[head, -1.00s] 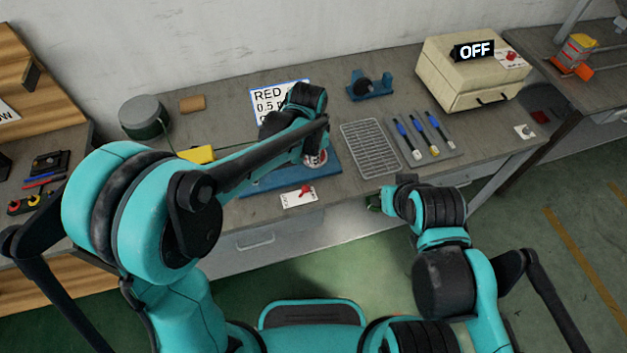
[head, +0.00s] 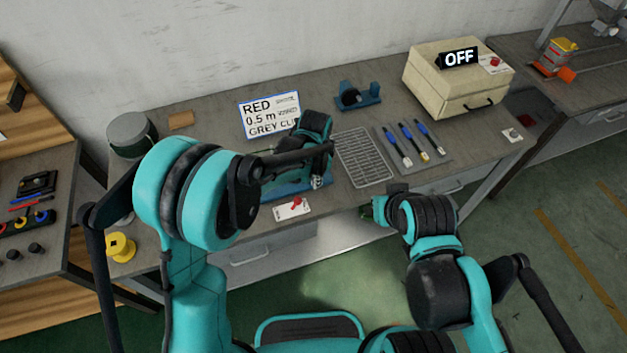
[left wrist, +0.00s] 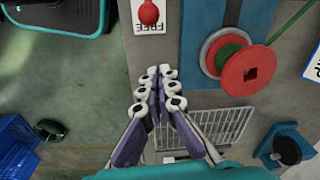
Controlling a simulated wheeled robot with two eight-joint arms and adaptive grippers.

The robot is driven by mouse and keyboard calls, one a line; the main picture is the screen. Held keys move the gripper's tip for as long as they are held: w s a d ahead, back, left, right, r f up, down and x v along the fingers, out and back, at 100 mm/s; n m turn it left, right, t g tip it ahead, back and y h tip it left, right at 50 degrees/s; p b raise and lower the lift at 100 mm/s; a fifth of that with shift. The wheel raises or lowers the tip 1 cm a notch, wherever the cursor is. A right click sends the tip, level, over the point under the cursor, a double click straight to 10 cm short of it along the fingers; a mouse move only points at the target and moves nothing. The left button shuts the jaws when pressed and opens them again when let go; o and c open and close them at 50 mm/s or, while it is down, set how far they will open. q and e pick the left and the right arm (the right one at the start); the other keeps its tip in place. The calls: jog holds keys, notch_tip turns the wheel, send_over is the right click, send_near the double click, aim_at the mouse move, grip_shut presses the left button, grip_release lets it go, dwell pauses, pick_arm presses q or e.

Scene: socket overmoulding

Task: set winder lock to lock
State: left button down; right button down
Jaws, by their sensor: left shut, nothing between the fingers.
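The winder lock is a white plate (head: 290,210) with a red lever (head: 296,203) at the bench's front edge. In the left wrist view the red lever (left wrist: 148,13) is at the top edge, on the plate reading FREE (left wrist: 150,28). The winder has a blue base (head: 284,191), mostly behind my left arm; its red disc (left wrist: 262,68) shows in the left wrist view. My left gripper (head: 318,183) is shut and empty, right of the lock; its fingertips (left wrist: 160,76) are apart from the lever. My right gripper (head: 372,208) is low by the bench front, its fingers unclear.
A wire rack (head: 364,158) lies right of my left gripper, with several blue-handled tools (head: 408,145) beyond. A sign (head: 268,114) and a blue holder (head: 357,97) stand behind. A beige box (head: 458,80) marked OFF is at right. A yellow spool (head: 121,247) is at left.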

aim_at(295, 204)
pick_arm(q)
jog(key=f, duration=0.2)
jog(key=f+b, duration=0.1)
jog(key=f, duration=0.3)
jog(key=shift+w+d+f+b, duration=0.1)
jog(key=shift+w+b, duration=0.15)
jog(key=shift+b, duration=0.05)
jog(key=a, duration=0.1)
jog(key=s+a, duration=0.1)
jog(key=shift+s+a+r, duration=0.2)
jog(key=shift+a+r, duration=0.2)
jog(key=shift+s+a+r+b, duration=0.15)
jog(key=shift+a+b, duration=0.15)
jog(key=shift+a, duration=0.05)
